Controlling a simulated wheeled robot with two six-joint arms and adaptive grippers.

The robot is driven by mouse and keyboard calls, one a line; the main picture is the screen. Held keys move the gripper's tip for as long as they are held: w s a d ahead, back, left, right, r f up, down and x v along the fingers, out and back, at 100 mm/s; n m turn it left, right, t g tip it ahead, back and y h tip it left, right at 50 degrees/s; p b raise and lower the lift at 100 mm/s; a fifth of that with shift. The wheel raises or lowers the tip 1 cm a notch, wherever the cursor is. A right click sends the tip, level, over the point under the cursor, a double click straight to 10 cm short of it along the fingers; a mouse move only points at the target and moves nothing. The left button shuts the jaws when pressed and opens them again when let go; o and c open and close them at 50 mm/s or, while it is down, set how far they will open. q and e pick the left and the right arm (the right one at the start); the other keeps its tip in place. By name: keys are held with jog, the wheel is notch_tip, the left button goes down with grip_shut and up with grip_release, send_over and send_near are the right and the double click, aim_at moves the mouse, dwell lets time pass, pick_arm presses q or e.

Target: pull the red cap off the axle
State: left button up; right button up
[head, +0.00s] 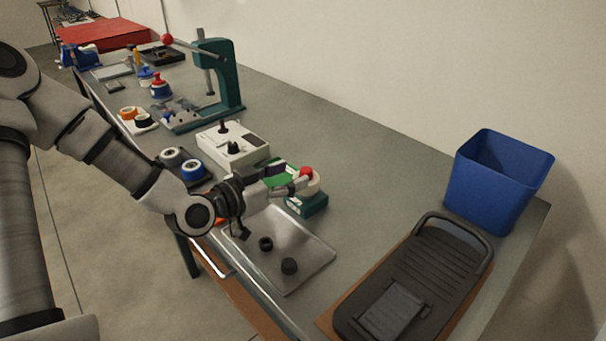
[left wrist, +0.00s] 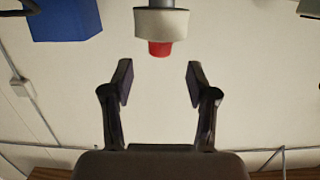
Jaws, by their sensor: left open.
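The red cap (head: 306,173) sits at the end of a cream-white wheel (head: 316,184), beside a green stand (head: 308,205). In the left wrist view the red cap (left wrist: 159,49) sticks out of the white wheel (left wrist: 160,23), and a short length of grey axle (left wrist: 160,3) shows behind the wheel. My left gripper (head: 290,179) is close to the cap and its fingers point towards it. In the left wrist view the gripper (left wrist: 158,82) is open and empty, with the cap centred ahead, beyond the fingertips. My right gripper is not in view.
A metal tray (head: 300,262) with two black knobs lies below my gripper. A white box (head: 232,147) with black knobs and a green press (head: 222,80) stand farther back. A black device (head: 405,285) and a blue bin (head: 495,182) are at right.

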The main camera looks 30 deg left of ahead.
aim_at(304, 170)
pick_arm(q)
jog(key=shift+x, duration=2.7)
jog(key=shift+s+f, duration=0.1)
jog(key=c, duration=1)
grip_shut()
